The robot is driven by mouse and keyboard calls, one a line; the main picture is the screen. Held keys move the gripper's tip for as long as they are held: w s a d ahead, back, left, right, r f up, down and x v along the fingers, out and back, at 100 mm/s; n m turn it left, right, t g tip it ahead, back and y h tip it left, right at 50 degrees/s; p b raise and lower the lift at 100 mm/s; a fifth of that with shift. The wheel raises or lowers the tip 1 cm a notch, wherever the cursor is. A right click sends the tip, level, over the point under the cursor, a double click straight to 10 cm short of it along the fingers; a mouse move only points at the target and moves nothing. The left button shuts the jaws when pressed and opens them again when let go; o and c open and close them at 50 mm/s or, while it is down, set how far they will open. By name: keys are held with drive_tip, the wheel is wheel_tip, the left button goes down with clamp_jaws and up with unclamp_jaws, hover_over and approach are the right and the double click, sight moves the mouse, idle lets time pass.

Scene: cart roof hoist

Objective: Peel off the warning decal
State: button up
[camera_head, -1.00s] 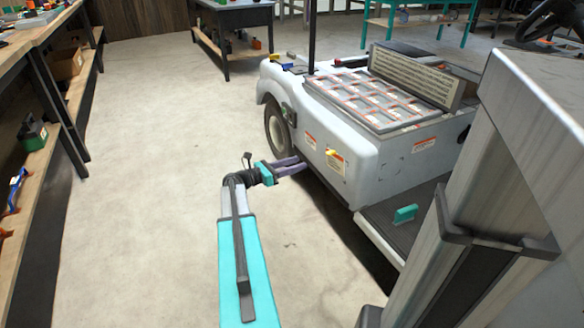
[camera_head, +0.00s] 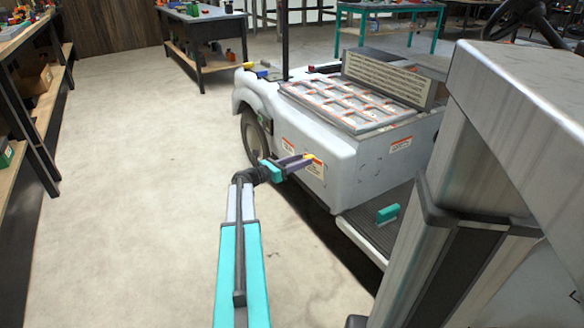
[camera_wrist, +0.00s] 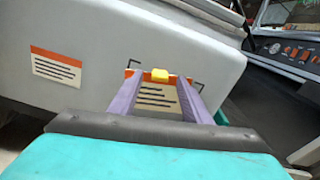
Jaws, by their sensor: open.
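The warning decal (camera_wrist: 157,97) is a cream label with an orange top band and dark lines, on the cart's pale side panel. A yellow tab (camera_wrist: 159,75) sits at its top edge. In the head view the decal (camera_head: 316,171) is partly covered by my gripper. My gripper (camera_head: 302,160) is open, its two purple fingers reaching toward the panel. In the wrist view the fingers (camera_wrist: 158,85) lie to either side of the decal, with the yellow tab between their tips. I cannot tell whether the fingertips touch the panel.
A second orange-and-cream label (camera_wrist: 56,66) is on the panel to the left. The white cart (camera_head: 360,150) has a dark step deck with a teal handle (camera_head: 388,213) on it. A workbench (camera_head: 30,80) stands at left. The floor between is clear.

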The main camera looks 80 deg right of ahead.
drive_tip(key=shift+s+d, duration=0.3)
drive_tip(key=shift+s, duration=0.05)
clamp_jaws()
idle(0.3)
drive_tip(key=shift+p+v, duration=0.5)
drive_tip(key=shift+v, duration=1.15)
idle(2.0)
drive_tip(key=shift+p+v, duration=1.35)
drive_tip(key=shift+v, duration=1.55)
